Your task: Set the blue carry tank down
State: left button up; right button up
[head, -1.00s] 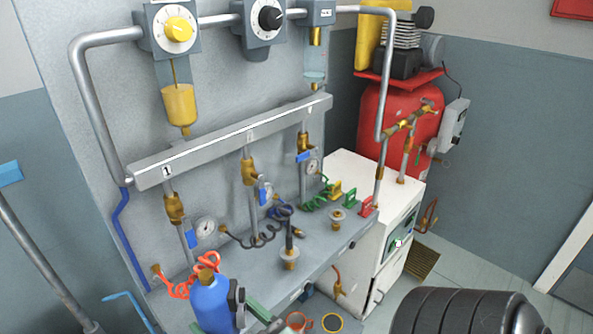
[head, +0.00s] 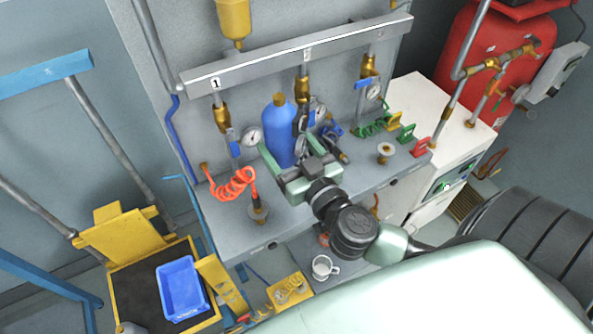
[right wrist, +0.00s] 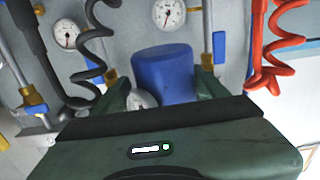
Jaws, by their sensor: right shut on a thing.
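The blue carry tank (head: 278,130) has a brass top and stands upright over the grey bench top (head: 338,180), in front of the manifold. My right gripper (head: 284,158) is shut on it, with green fingers either side of the tank. The tank also shows between the fingers in the right wrist view (right wrist: 165,72). Its lower end is hidden by the gripper in the head view, so I cannot tell whether it touches the bench. My left gripper is not in view.
A coiled orange hose (head: 233,184) and a brass fitting (head: 257,208) are left of the tank. Black, blue and green hoses (head: 372,127) are to its right. Pressure gauges (head: 250,136) hang behind. A yellow cart with a blue bin (head: 182,287) stands at lower left.

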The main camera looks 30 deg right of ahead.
notch_tip(320, 180, down, 11)
jog(key=b, duration=0.5)
jog(key=shift+f, duration=0.1)
notch_tip(320, 180, down, 4)
jog(key=b, duration=0.2)
jog(key=shift+f+b, duration=0.15)
jog(key=shift+b, duration=0.15)
jog(key=o, duration=1.8)
jog(key=shift+f, duration=0.1)
